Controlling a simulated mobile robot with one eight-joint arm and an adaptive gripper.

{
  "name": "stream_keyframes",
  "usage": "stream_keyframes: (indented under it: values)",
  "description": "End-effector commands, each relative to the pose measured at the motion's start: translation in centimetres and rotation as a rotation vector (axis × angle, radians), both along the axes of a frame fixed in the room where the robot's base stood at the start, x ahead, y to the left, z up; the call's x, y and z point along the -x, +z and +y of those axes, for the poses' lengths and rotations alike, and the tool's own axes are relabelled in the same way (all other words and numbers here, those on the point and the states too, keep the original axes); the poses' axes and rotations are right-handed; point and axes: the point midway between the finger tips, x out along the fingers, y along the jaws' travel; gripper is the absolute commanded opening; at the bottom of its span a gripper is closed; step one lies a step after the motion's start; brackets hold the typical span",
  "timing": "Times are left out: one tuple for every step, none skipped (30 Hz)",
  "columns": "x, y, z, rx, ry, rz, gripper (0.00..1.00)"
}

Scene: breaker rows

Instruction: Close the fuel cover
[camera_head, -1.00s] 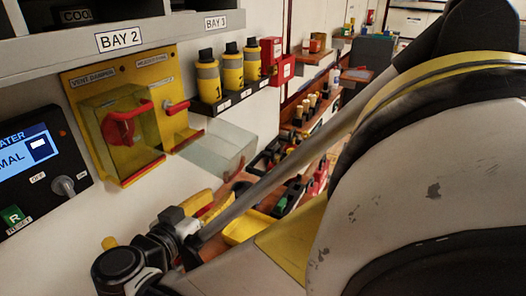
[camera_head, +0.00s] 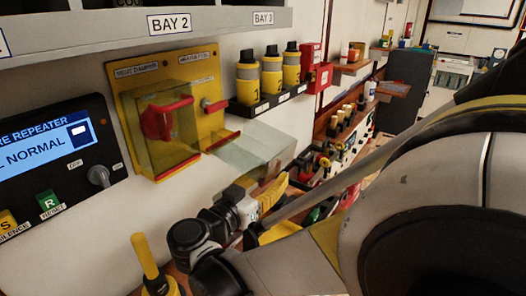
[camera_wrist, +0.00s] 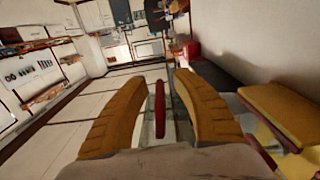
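The fuel cover (camera_head: 250,147) is a clear box-like flap on the right half of a yellow wall panel (camera_head: 187,74). It stands open, sticking out from the panel, and a red strip (camera_head: 222,141) lies at its panel side. The panel's right label is too small to read surely. My gripper (camera_head: 277,186) is just below the cover's outer end. In the wrist view its two yellow-brown fingers (camera_wrist: 162,105) are apart, with a red bar (camera_wrist: 160,108) between them and clear material around it. Gaps show beside the bar; I cannot tell whether either finger touches it.
A closed clear cover (camera_head: 165,135) over a red handle sits left on the panel. A red lever (camera_head: 214,105) is above the open cover. Yellow cylinders (camera_head: 271,73) stand on a rack to the right. A fire repeater (camera_head: 55,160) is left; a grey shelf (camera_head: 110,30) overhangs.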

Motion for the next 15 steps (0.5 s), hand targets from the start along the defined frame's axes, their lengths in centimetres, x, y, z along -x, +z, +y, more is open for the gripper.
stream_keyframes:
  values:
    - [-0.10,-0.01,-0.09,0.000,0.000,0.000,0.32]
    - [-0.12,0.01,-0.11,0.000,0.000,0.000,0.32]
    - [-0.13,0.02,-0.10,0.000,0.000,0.000,0.32]
    - [-0.13,0.03,-0.10,0.000,0.000,0.000,0.32]
    - [-0.13,0.04,-0.10,0.000,0.000,0.000,0.32]
    - [-0.13,0.04,-0.10,0.000,0.000,0.000,0.32]
    - [-0.13,0.04,-0.09,0.000,0.000,0.000,0.32]
    - [-0.12,0.04,-0.09,0.000,0.000,0.000,0.32]
    - [-0.12,0.03,-0.09,0.000,0.000,0.000,0.22]
    - [-0.12,0.03,-0.09,0.000,0.000,0.000,0.13]
    - [-0.12,0.03,-0.09,0.000,0.000,0.000,0.04]
    - [-0.12,0.03,-0.09,0.000,0.000,0.000,0.00]
    - [-0.11,0.03,-0.09,0.000,0.000,0.000,0.00]
    - [-0.12,0.03,-0.08,0.000,0.000,0.000,0.00]
    - [-0.12,0.03,-0.08,0.000,0.000,0.000,0.00]
